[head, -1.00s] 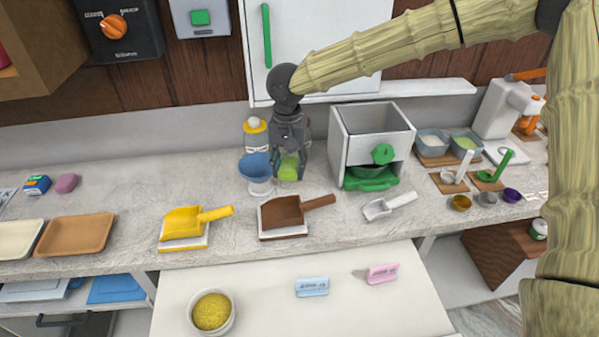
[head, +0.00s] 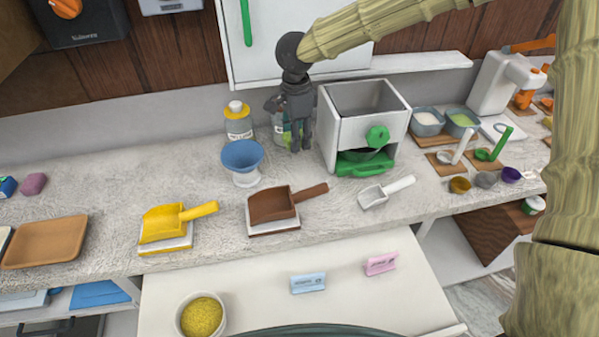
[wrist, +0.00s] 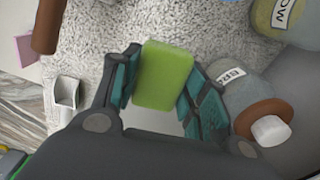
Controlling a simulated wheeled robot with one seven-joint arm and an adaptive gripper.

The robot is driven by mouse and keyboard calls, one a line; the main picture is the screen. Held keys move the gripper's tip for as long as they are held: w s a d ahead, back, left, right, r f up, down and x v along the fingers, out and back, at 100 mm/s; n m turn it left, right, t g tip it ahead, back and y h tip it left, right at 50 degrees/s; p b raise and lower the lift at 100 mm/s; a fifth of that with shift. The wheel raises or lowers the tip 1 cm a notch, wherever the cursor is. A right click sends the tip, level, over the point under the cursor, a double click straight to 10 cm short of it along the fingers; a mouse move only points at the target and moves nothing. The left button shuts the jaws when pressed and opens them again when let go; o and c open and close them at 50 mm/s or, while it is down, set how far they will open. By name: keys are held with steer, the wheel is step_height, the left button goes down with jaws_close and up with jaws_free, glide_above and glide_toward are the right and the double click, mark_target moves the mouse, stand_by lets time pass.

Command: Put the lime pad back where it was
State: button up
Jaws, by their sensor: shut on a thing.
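The lime pad (wrist: 163,75) is a bright green block between my gripper's teal-lined fingers in the wrist view. My gripper (wrist: 155,88) is shut on it, with a finger on each side. In the head view my gripper (head: 297,145) points down at the back of the counter, between the bottles and the white box machine (head: 347,138). The pad cannot be made out clearly there, as my gripper hides most of that spot. Whether the pad touches the counter cannot be told.
A bottle with a brown collar (wrist: 262,118) is close beside the right finger. A brown scoop (head: 272,204) and a white scoop (head: 375,195) lie in front.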

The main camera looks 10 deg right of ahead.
mark_target(299, 171)
steer(key=shift+s+d+m, duration=0.1)
steer(key=shift+d+m, duration=0.15)
steer(key=shift+m, duration=0.45)
steer(key=shift+f, duration=0.35)
steer(key=shift+d+f+p, duration=0.1)
steer(key=shift+f+p, duration=0.9)
steer(key=shift+f, duration=3.7)
steer(key=shift+f, duration=0.15)
steer(key=o, duration=1)
step_height(299, 171, up, 12)
steer(key=shift+r+b, duration=0.15)
steer(key=shift+b, duration=0.85)
